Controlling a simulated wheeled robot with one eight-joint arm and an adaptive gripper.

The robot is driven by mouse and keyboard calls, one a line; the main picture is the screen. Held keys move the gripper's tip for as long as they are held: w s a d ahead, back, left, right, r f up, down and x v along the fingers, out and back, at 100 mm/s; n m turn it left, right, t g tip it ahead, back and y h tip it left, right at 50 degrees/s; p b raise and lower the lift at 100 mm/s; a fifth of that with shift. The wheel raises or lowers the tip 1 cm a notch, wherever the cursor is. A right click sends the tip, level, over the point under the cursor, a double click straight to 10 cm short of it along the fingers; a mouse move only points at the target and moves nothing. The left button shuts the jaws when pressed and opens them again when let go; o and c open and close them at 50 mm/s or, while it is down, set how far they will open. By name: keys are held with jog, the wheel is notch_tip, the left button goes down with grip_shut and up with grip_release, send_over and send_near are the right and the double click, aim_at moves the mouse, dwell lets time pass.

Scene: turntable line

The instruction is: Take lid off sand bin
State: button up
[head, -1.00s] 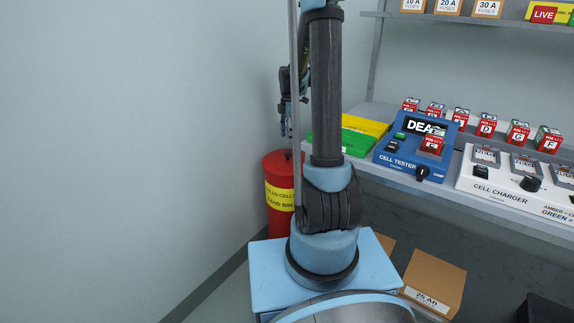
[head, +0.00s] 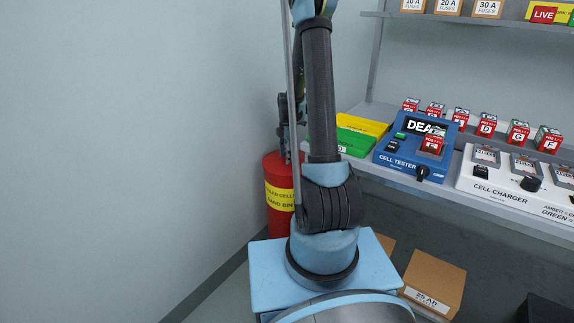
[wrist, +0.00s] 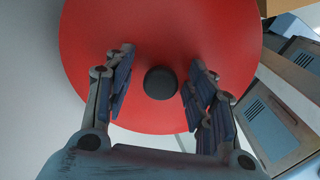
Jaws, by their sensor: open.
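The red sand bin (head: 279,222) with a yellow label stands on the floor by the wall, partly hidden behind my arm in the head view. Its round red lid (wrist: 215,35) fills much of the wrist view, with a dark round knob (wrist: 160,83) at its middle. My gripper (wrist: 158,78) is open above the lid, with its fingers on either side of the knob. A gap shows between each finger and the knob. In the head view my gripper (head: 285,138) is over the bin's top, partly hidden by my arm.
A shelf right of the bin holds green and yellow boxes (head: 362,130), a blue cell tester (head: 415,147) and a white cell charger (head: 510,180). A cardboard box (head: 433,280) lies below. A wall stands close on the left.

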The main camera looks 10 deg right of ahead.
jog(key=shift+f, duration=0.15)
grip_shut()
